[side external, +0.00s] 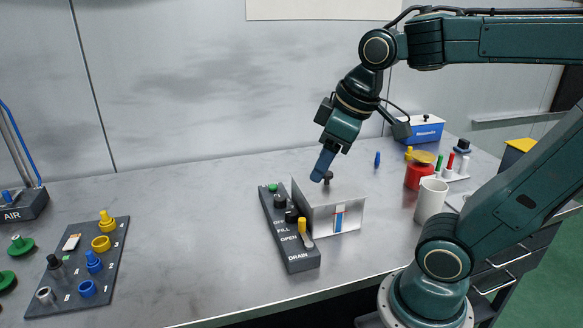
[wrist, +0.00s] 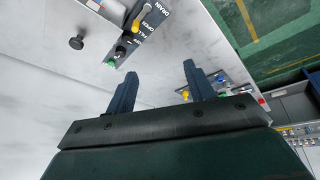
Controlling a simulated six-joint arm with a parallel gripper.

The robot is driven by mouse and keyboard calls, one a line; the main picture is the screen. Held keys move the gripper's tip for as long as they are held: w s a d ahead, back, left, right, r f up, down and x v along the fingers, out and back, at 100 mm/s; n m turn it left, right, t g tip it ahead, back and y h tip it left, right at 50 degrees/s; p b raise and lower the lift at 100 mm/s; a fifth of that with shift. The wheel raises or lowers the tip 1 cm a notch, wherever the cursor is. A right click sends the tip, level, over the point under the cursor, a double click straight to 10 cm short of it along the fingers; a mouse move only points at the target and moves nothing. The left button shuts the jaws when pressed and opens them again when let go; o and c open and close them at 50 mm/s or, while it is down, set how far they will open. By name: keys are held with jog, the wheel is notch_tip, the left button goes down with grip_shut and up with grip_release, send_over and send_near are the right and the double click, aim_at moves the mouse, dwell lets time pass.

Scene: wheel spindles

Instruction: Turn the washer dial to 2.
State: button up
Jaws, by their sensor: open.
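A dark control panel (side external: 289,229) labelled OFF, FILL, OPEN and DRAIN stands beside a metal box (side external: 347,197). It bears a green button (side external: 273,187), black knobs (side external: 280,202) and a yellow-tipped lever (side external: 302,226). A black knob (side external: 328,176) sits on top of the box. I cannot tell which knob is the washer dial, and no dial number is readable. My gripper (side external: 319,175) points down just above the box top, close to that knob. In the wrist view my gripper (wrist: 161,69) is open and empty; the box-top knob (wrist: 76,42) lies left of the fingers.
A white cup (side external: 431,200), a red container (side external: 419,172) and a blue box (side external: 421,129) stand right of the metal box. A dark board (side external: 78,260) with coloured pegs and rings lies at left. The table between board and panel is clear.

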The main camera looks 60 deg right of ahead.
jog(key=w+d+f+n+g, duration=0.15)
jog(key=w+d+n, duration=0.35)
jog(key=w, duration=0.5)
jog(key=n+g, duration=0.3)
jog(key=n, duration=0.1)
send_over(281, 197)
notch_tip(281, 197, down, 7)
jog(key=shift+w+d+g+y, duration=0.15)
jog(key=shift+w+g+y, duration=0.1)
jog(key=shift+y, duration=0.15)
jog(key=shift+f, duration=0.15)
jog(key=shift+s+a+f, duration=0.1)
jog(key=shift+s+f, duration=0.05)
jog(key=shift+f, duration=3.25)
jog(key=shift+s+a+f, duration=0.1)
jog(key=shift+f, duration=3.3)
jog(key=c, duration=1)
jog(key=shift+o, duration=0.2)
